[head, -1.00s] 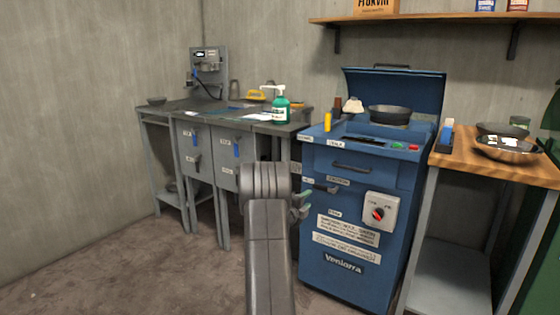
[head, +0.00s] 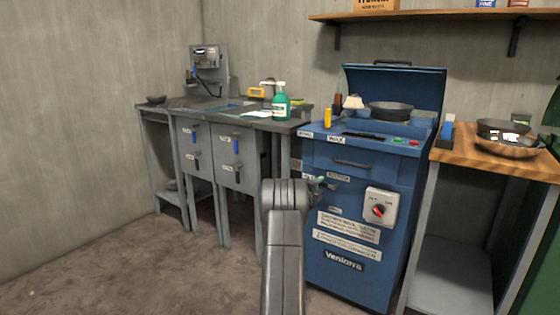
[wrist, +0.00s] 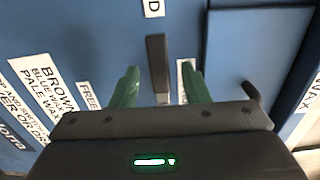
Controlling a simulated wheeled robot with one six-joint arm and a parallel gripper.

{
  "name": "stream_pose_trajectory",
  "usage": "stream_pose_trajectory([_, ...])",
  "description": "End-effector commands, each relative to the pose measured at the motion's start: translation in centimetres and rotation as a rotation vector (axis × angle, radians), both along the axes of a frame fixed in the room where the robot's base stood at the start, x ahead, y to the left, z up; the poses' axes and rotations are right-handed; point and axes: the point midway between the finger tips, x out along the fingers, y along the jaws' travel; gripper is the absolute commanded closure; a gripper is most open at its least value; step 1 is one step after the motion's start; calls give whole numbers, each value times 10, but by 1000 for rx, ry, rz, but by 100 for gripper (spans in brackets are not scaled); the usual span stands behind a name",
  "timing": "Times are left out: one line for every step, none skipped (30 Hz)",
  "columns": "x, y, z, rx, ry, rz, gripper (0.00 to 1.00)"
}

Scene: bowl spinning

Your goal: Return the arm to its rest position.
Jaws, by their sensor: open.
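My arm (head: 284,240) rises from the bottom of the head view in front of the blue cabinet. My gripper shows at its end as a small green tip (head: 318,181), mostly hidden behind my arm's joint. In the wrist view my gripper (wrist: 160,90) has its two green fingers apart, with nothing held between them. Beyond the fingers is the face of the blue cabinet (wrist: 110,45), with a dark handle (wrist: 157,65) seen in the gap. I cannot tell how far the fingers are from that handle.
The blue cabinet (head: 330,225) carries a dark bowl (head: 390,110) and a red-knob switch box (head: 381,205). A grey bench (head: 190,108) with a green bottle (head: 281,103) stands left. A wooden table (head: 460,152) with bowls stands right. Floor (head: 120,270) at left is clear.

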Motion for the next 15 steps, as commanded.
stream_pose_trajectory([5, -5, -1, 0, -2, -1, 58])
stream_pose_trajectory([8, -7, 0, 0, -2, -1, 58])
stream_pose_trajectory([9, -7, -1, -17, 12, 0, 58])
stream_pose_trajectory([8, -6, -2, -41, 29, 1, 58])
stream_pose_trajectory([8, -6, -3, -62, 43, 1, 58])
stream_pose_trajectory([8, -6, -5, -85, 58, 1, 58])
stream_pose_trajectory([8, -6, -6, -101, 68, 1, 58])
stream_pose_trajectory([8, -6, -6, -114, 77, 1, 58])
stream_pose_trajectory([8, -6, -7, -130, 88, 1, 58])
stream_pose_trajectory([8, -6, -8, -139, 94, 1, 58])
stream_pose_trajectory([7, -6, -9, -147, 100, 1, 58])
stream_pose_trajectory([7, -6, -9, -157, 106, 1, 58])
stream_pose_trajectory([7, -6, -10, -162, 108, 1, 58])
stream_pose_trajectory([7, -6, -10, -165, 111, 1, 58])
stream_pose_trajectory([7, -6, -10, -169, 113, 1, 58])
